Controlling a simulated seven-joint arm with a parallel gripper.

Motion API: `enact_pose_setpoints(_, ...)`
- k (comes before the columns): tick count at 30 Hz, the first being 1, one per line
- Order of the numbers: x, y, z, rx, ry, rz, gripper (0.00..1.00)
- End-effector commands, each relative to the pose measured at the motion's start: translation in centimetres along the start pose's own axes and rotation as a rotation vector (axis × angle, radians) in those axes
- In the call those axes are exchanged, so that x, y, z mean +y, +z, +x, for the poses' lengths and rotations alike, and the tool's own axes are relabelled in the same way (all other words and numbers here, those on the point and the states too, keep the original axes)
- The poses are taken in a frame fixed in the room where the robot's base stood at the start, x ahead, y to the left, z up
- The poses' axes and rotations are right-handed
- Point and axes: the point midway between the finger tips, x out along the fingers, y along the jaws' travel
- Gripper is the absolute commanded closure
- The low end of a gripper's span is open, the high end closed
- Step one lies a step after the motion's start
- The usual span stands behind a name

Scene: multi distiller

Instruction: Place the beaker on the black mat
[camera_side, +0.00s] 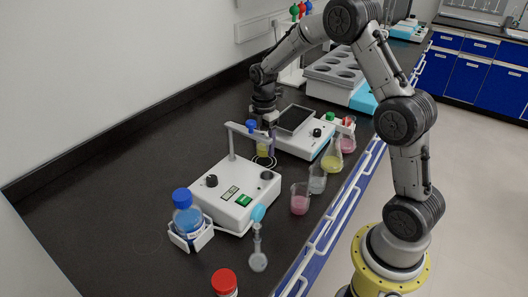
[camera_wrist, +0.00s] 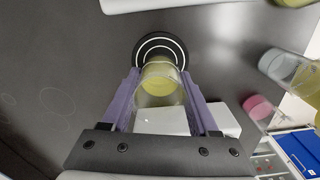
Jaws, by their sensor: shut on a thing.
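My gripper (camera_wrist: 160,88) is shut on a clear beaker with yellow-green liquid (camera_wrist: 158,78), one purple finger on each side of it. In the wrist view the beaker overlaps the lower part of the round black mat with white rings (camera_wrist: 176,44). In the side view the beaker (camera_side: 262,150) looks upright under my gripper (camera_side: 264,136), with the mat (camera_side: 265,161) just below it. I cannot tell whether the beaker touches the mat. The gripper hides part of both.
A white device with a post (camera_side: 235,194) stands in front of the mat, and a white device with a dark plate (camera_side: 297,120) stands behind. Flasks and beakers, including a pink beaker (camera_side: 299,203), line the right bench edge.

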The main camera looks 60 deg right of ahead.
Motion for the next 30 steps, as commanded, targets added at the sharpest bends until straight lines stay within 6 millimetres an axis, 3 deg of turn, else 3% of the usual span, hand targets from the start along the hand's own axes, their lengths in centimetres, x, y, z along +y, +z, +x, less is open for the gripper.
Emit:
enact_pose_setpoints(6,-0.1,0.0,2.9,0.0,-0.003,0.0,0.98)
enact_pose_setpoints(18,-0.1,0.0,3.4,0.0,-0.001,0.0,0.98)
enact_pose_setpoints(19,-0.1,0.0,3.4,0.0,-0.001,0.0,0.36)
enact_pose_setpoints(24,-0.1,0.0,3.3,0.0,-0.001,0.0,0.1)
enact_pose_setpoints(30,-0.1,0.0,3.3,0.0,-0.001,0.0,0.1)
